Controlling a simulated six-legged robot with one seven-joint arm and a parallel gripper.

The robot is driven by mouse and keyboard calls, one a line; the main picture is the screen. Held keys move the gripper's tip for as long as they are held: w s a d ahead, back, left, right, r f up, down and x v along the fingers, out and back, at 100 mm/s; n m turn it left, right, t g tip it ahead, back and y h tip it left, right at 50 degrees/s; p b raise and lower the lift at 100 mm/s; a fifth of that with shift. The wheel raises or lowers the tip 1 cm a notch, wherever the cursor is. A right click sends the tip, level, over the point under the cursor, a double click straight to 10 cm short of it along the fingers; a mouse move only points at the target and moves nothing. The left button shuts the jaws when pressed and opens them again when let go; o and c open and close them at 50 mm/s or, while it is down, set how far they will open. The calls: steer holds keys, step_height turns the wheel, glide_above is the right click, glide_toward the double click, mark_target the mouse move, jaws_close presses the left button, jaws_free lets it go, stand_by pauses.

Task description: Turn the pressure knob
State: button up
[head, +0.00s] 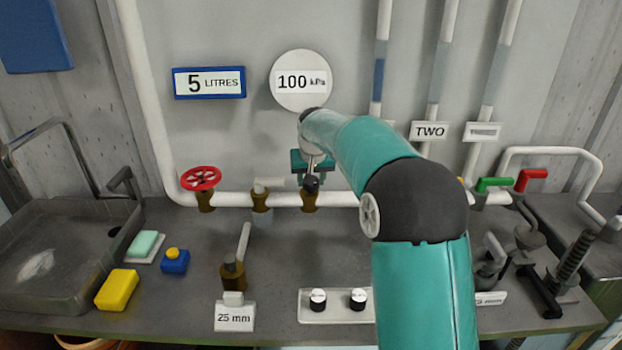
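A round white gauge (301,95) reading "100 kPa" is on the back wall. Below it, a dark round knob (311,184) sits on a brass fitting (309,201) on the white pipe; it looks like the pressure knob. My teal arm reaches in from the lower right, and my gripper (312,168) is right at this knob, just above or in front of it. The arm and gripper hide part of the wall and pipe there. The fingers are too small and overlapped to tell whether they are open, shut or touching the knob.
Left of the knob, a lever valve (261,190) and a red handwheel (201,178) share the pipe. Green (494,184) and red (531,179) levers stand right. A panel with two black-and-white knobs (337,317), a yellow block (117,290) and a sink (62,250) occupy the bench.

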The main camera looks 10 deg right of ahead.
steer(key=o, duration=1)
steer(key=shift+r, duration=0.1)
steer(key=v, duration=1.3)
steer(key=shift+r, duration=0.3)
steer(key=shift+s, duration=0.15)
